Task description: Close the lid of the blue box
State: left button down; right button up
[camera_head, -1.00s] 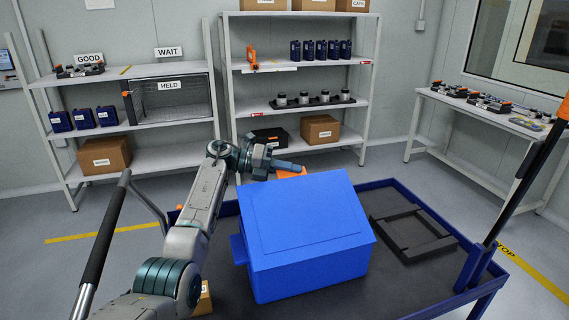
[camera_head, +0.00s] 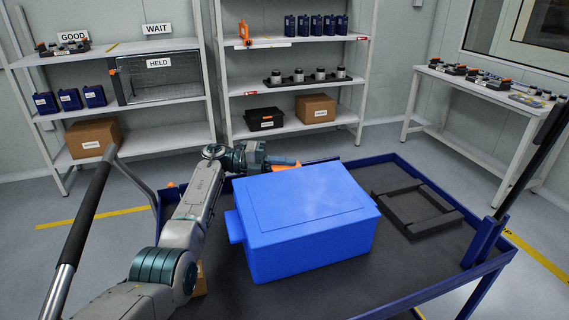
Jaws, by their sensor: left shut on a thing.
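The blue box (camera_head: 315,250) stands on the dark top of a blue-edged cart. Its blue lid (camera_head: 306,200) looks flat or nearly flat on the box; its far edge is too hidden to tell whether a gap is left. My left gripper (camera_head: 274,162) is at the lid's far edge, low beside an orange piece (camera_head: 286,164). It is shut, apparently on the lid's far edge, but the fingertips are partly hidden and the contact is not clear. My right gripper is not in view.
A dark flat frame (camera_head: 416,210) lies on the cart (camera_head: 350,295) right of the box. Shelves (camera_head: 290,90) stand behind, with floor between. A black bar (camera_head: 535,150) rises at the right.

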pick_arm(q)
jog(key=c, duration=1.6)
grip_release()
